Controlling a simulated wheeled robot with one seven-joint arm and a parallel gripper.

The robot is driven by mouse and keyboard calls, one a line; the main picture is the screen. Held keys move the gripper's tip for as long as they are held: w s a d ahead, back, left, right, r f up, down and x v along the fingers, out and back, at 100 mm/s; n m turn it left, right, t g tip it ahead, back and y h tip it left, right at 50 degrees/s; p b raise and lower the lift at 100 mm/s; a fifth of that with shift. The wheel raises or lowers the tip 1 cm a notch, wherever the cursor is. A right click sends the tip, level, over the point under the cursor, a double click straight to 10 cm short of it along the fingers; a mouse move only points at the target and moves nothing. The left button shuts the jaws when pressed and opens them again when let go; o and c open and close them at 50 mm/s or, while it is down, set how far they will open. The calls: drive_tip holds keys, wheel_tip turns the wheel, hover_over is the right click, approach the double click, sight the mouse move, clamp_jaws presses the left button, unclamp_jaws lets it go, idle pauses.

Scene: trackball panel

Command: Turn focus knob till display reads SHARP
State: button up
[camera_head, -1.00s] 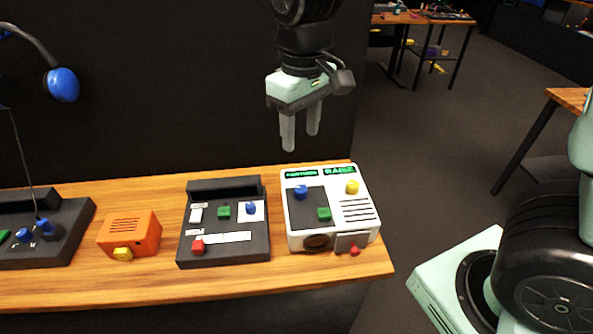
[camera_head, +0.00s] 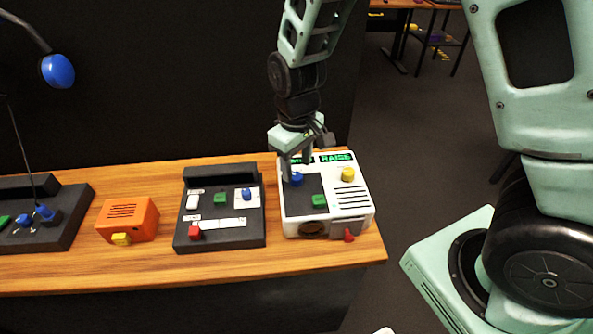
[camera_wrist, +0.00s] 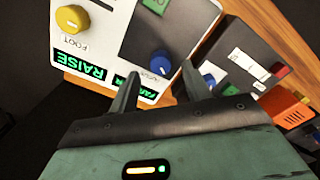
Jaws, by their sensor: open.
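A white panel box (camera_head: 350,222) stands at the right end of the wooden bench. It carries a blue knob (camera_head: 296,179) on a dark plate, a green knob (camera_head: 319,201) and a yellow knob (camera_head: 347,174). The blue knob's small label in the wrist view is hard to read. My gripper (camera_head: 297,173) is open, fingers pointing down at the blue knob; in the wrist view the knob (camera_wrist: 160,63) shows between the fingertips. I cannot tell if they touch it. The right display (camera_head: 336,157) reads RAISE; the left display (camera_head: 304,160) is partly hidden by my gripper.
A dark panel (camera_head: 218,238) with several controls stands left of the white box, then an orange box (camera_head: 145,212) with a yellow knob and another dark panel (camera_head: 60,235). A blue lamp head (camera_head: 58,71) hangs at upper left. A dark wall (camera_head: 170,80) stands behind the bench.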

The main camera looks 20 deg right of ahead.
sight(296, 175)
drive_tip(key=shift+f, duration=1.55)
drive_tip(key=c, duration=1)
drive_tip(key=shift+m, duration=0.3)
drive_tip(key=m+p, duration=0.2)
drive_tip(key=m, duration=0.2)
drive_tip(key=shift+r+p, duration=0.15)
drive_tip(key=shift+p, duration=0.15)
drive_tip(key=m+p, duration=0.1)
drive_tip(key=m, duration=0.3)
drive_tip(key=shift+w+m+p, duration=0.1)
drive_tip(key=shift+m+p, duration=0.2)
drive_tip(key=shift+p, duration=0.1)
